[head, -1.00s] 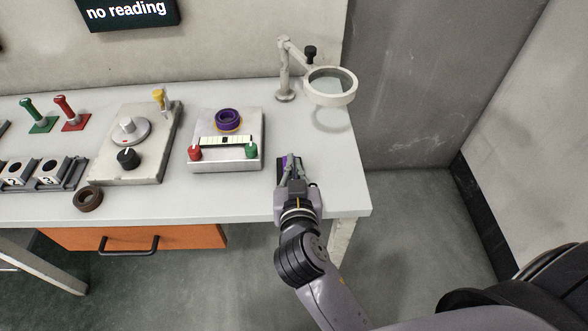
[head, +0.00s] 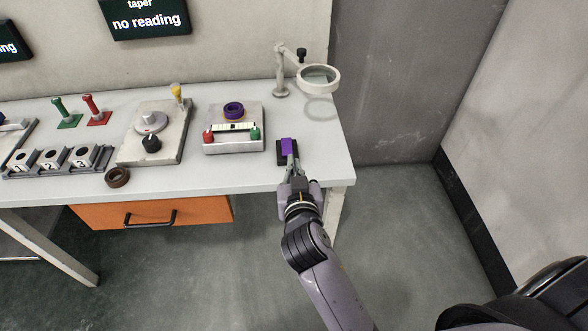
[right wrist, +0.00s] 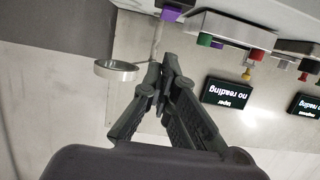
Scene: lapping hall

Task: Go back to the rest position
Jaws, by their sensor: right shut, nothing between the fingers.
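My right gripper (head: 291,172) is at the front right of the bench, its fingers shut and empty. A small purple block on a black base (head: 287,147) lies on the bench just beyond the fingertips. In the right wrist view my right gripper (right wrist: 168,75) shows its fingers together, with the purple block (right wrist: 172,14) at the top, apart from them. My left gripper does not show in the frames.
The bench (head: 225,177) carries a magnifier (head: 318,78), a device with a purple ring (head: 233,143), a grey plate with a dial (head: 135,150), a brown ring (head: 117,177) and numbered holders (head: 53,158). An orange drawer (head: 180,212) is below. Open floor lies right.

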